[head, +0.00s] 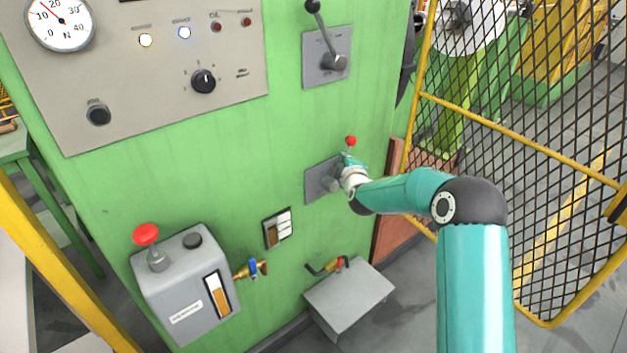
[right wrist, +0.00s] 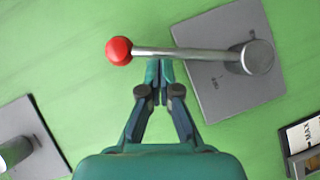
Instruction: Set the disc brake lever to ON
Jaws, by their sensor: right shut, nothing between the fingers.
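The disc brake lever, a metal rod with a red ball knob (head: 350,141), stands on a grey plate (head: 313,188) on the green cabinet. In the head view the knob points up. In the right wrist view the red knob (right wrist: 118,50) is at the left and the rod runs right to a round hub (right wrist: 257,57) on the plate. My right gripper (head: 346,160) is shut and empty, its fingertips (right wrist: 158,78) beside the rod near the knob. I cannot tell if they touch it. The plate's small lettering is hard to read. My left gripper is out of view.
A similar black-knobbed lever (head: 330,45) is on a plate above. A sight gauge (head: 277,229), a grey box with a red knob (head: 185,285) and a brass valve (head: 250,270) are lower left. A grey box (head: 350,298) is below. A yellow mesh gate (head: 530,150) stands at right.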

